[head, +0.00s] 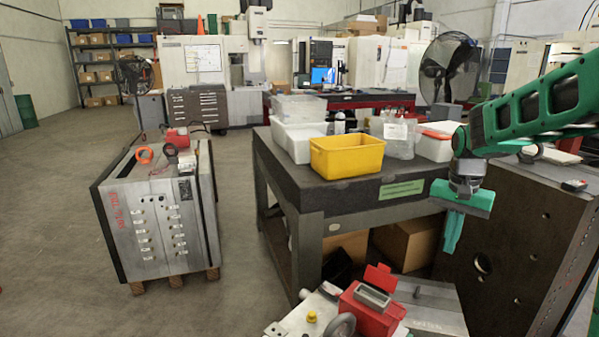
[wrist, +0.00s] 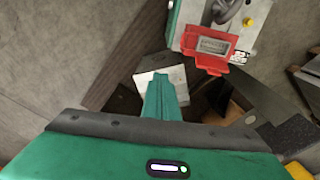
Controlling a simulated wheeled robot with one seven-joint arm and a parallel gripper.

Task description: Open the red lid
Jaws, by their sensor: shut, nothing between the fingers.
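A red box (head: 369,315) stands on a metal base at the bottom of the head view, with a grey rectangular frame on its top. A red lid (head: 379,277) stands tilted up at the back of this frame, so it looks open. In the wrist view the red box (wrist: 200,42) is at the top, and the red flap (wrist: 212,65) sticks out from its near side. My gripper (head: 452,236) is shut and empty, pointing down beside the dark table, above and to the right of the red box. Its closed fingers (wrist: 163,95) show in the wrist view, apart from the red parts.
A dark table (head: 290,188) holds a yellow bin (head: 347,157) and several white containers, left of my gripper. A large dark block (head: 510,240) with holes stands close on the right. A grey mould base (head: 150,220) stands on the left. Open floor lies between it and the table.

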